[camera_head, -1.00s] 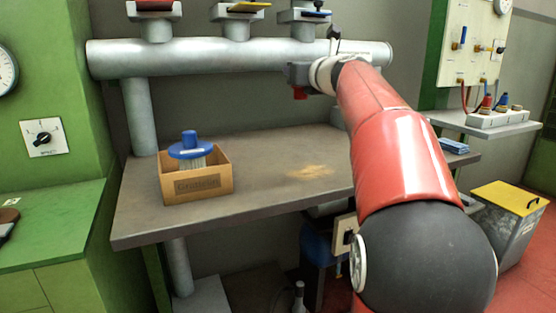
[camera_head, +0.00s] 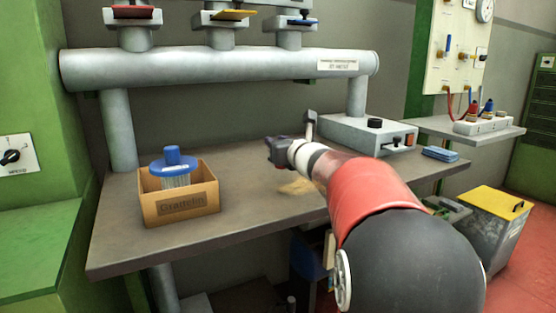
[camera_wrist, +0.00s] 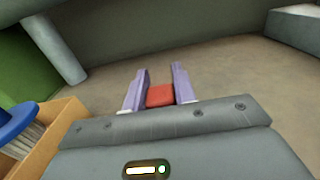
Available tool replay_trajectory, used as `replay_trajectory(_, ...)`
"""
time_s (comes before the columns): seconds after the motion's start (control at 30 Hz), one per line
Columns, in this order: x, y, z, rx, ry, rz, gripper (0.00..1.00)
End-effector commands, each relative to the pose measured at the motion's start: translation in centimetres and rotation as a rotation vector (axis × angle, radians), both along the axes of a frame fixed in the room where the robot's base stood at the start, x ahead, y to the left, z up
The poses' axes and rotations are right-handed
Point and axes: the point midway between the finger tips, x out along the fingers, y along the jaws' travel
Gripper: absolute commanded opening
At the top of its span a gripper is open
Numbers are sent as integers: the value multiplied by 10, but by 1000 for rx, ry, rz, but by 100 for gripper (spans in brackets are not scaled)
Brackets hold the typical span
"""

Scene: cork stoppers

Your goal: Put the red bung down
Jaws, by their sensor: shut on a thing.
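The red bung (camera_wrist: 160,95) shows in the wrist view between the two pale purple fingers of my gripper (camera_wrist: 158,88). The fingers are shut on it. In the head view my gripper (camera_head: 283,152) is over the back middle of the grey-brown bench (camera_head: 245,205), right of the cardboard box. The bung is hidden there behind the gripper and wrist. I cannot tell from these views whether the bung touches the bench top.
A cardboard box (camera_head: 185,207) with a blue-topped item (camera_head: 173,160) stands left on the bench. A grey box with knobs (camera_head: 367,135) is at the back right. A pipe (camera_head: 215,67) with several valves runs above.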

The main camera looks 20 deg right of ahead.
Motion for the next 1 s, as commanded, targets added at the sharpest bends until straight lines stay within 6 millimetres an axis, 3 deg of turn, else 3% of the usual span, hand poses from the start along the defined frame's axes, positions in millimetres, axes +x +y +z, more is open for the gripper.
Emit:
replay_trajectory(0.33,0,0,-42,2,2,0,4)
replay_trajectory(0.73,0,0,-49,-1,-2,-1,4)
replay_trajectory(0.77,0,0,-49,-1,-2,-1,28)
replay_trajectory(0.9,0,0,-47,-1,-1,-1,46)
replay_trajectory(1.0,0,0,-47,-1,-1,-1,48)
